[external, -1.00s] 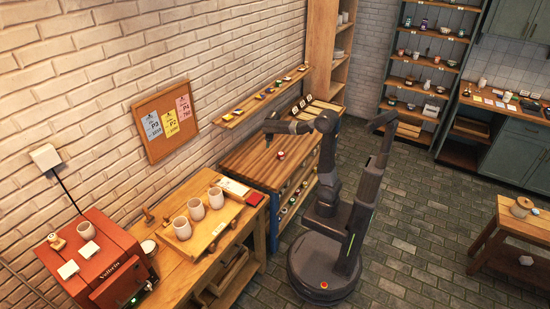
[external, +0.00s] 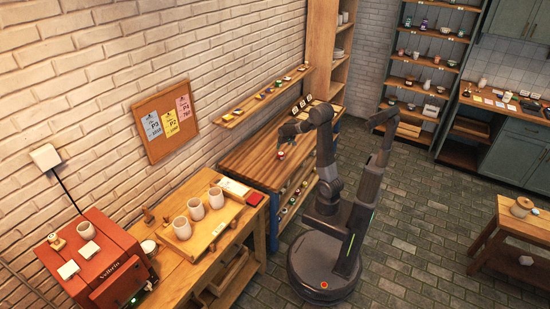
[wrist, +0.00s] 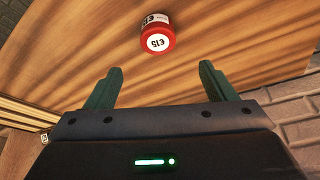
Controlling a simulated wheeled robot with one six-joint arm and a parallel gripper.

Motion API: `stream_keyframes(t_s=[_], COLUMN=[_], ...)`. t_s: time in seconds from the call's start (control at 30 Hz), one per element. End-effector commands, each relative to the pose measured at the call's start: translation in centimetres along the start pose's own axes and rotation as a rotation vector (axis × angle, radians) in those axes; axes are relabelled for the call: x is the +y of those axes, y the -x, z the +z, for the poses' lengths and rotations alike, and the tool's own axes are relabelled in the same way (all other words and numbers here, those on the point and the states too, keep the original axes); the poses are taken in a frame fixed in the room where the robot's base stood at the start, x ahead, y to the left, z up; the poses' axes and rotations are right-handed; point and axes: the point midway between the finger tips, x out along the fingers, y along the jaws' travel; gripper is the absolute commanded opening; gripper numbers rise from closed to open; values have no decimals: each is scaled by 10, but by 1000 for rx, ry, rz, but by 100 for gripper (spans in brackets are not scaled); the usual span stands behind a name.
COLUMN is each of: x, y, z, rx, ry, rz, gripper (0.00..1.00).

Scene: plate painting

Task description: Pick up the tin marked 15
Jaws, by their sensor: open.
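The tin marked 15 (wrist: 157,29) is a small red tin with a white label reading E15, standing on the wooden bench top. In the external view the tin (external: 281,154) is a small red and white spot just below my gripper. My gripper (wrist: 160,80) is open and empty, its two green fingers apart. The tin lies ahead of the fingertips, roughly centred between them, and is not touched. In the external view my gripper (external: 281,141) hangs above the bench near the tin.
The wooden bench (external: 245,160) is otherwise mostly clear around the tin. A wall shelf (external: 262,97) with several small coloured items runs behind it. A second table (external: 175,270) at the left bears a tray with cups. Framed cards stand at the bench's far end.

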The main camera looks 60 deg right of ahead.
Motion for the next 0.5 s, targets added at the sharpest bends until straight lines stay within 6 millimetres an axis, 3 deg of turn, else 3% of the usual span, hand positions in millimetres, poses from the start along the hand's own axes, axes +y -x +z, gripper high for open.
stream_keyframes(t_s=[0.23, 0.5], x=[0, 0], y=[-45, -67], z=[2, 1], rx=[-6, -2], ry=[0, 0], rz=[1, 0], gripper=[77, 77])
